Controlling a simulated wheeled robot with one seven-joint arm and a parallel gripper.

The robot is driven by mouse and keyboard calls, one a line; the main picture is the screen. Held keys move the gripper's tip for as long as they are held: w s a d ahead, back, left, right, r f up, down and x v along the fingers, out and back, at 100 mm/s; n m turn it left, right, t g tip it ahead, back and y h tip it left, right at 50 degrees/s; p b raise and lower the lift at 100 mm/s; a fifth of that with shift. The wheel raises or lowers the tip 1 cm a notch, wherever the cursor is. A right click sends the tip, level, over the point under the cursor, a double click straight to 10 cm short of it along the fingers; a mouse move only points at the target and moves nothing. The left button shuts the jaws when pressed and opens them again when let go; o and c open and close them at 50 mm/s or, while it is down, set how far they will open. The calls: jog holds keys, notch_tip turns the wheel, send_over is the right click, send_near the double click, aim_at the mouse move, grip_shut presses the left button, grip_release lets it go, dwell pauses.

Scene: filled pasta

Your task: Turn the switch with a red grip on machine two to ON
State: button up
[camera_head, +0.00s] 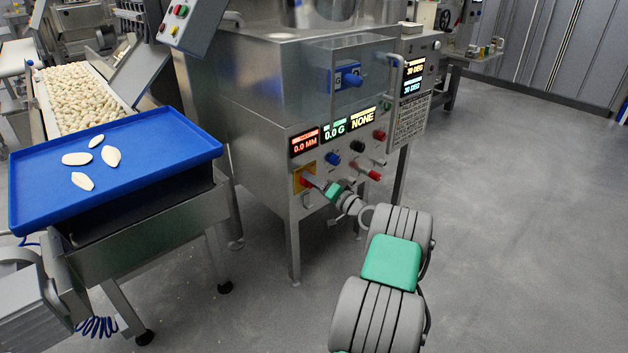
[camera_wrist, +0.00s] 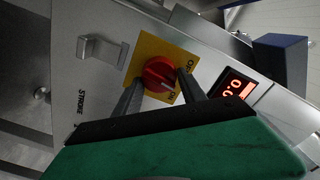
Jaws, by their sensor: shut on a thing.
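The switch with a red grip (camera_wrist: 159,74) sits on a yellow plate (camera_wrist: 146,50) on the steel machine's front panel. OFF and ON lettering shows at the plate's right side in the wrist view. The grip's pale mark seems to lie toward the ON lettering, though it is small. My gripper (camera_wrist: 160,90) is shut on the red grip, with one dark finger on each side. In the head view my gripper (camera_head: 312,184) reaches the yellow plate (camera_head: 299,177) at the panel's lower left, and mostly hides the switch.
The panel also carries lit displays (camera_head: 333,131), a blue knob (camera_head: 333,158), a black knob (camera_head: 357,146) and red controls (camera_head: 379,134). A metal handle (camera_wrist: 100,50) sticks out beside the switch. A blue tray (camera_head: 130,160) stands left. The floor at right is clear.

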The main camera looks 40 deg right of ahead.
jog(key=shift+f+m+p, duration=0.15)
jog(key=shift+m+p, duration=0.8)
jog(key=shift+m, duration=2.75)
jog(key=o, duration=1.3)
jog(key=s+p, duration=0.2)
jog(key=s, duration=0.5)
jog(key=shift+s+d, duration=0.15)
jog(key=shift+s, duration=0.25)
